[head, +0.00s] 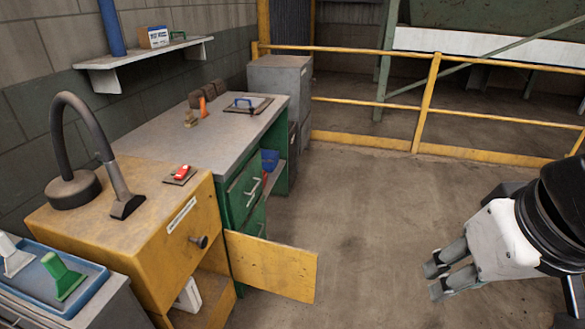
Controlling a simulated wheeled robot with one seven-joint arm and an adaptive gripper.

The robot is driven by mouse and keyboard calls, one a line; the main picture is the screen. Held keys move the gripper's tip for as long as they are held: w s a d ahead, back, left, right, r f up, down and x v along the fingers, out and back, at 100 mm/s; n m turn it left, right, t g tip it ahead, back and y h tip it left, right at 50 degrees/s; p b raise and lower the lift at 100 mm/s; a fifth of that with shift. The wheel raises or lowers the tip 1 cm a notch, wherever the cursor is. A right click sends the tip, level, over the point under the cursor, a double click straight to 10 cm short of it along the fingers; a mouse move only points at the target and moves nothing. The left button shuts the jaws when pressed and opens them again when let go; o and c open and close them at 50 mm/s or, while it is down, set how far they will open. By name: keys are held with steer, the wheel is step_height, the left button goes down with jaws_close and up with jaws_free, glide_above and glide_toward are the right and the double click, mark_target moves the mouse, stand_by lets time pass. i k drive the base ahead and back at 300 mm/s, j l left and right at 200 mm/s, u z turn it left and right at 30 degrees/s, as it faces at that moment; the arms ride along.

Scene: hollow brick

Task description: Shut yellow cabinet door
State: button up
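The yellow cabinet (150,222) stands at the left, with a drawer with a dark knob (200,241) at the top of its front. Its yellow door (272,266) is swung wide open, sticking out to the right into the floor space. The open space below the drawer partly shows a white object (188,296). My gripper (431,279) is at the right, above the floor and well apart from the door. Its two fingers point left with a gap between them, and nothing is held.
A green workbench (235,120) with a grey top stands beyond the cabinet. A blue tray (45,275) is at the lower left. A yellow railing (425,105) and a grey cabinet (282,75) are at the back. The concrete floor (370,200) between door and gripper is clear.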

mark_target(288, 272)
steer(key=i+l+z, duration=0.15)
steer(key=i+z, duration=0.55)
steer(key=i, duration=0.9)
steer(key=i+l, duration=0.1)
steer(key=i, duration=0.75)
steer(key=i+u, duration=0.1)
steer(key=i, duration=0.8)
steer(key=i+l, duration=0.15)
steer(key=i, duration=0.7)
steer(key=i+u, duration=0.2)
steer(key=u, duration=3.65)
steer(key=k+u, duration=0.45)
steer(key=k, duration=0.4)
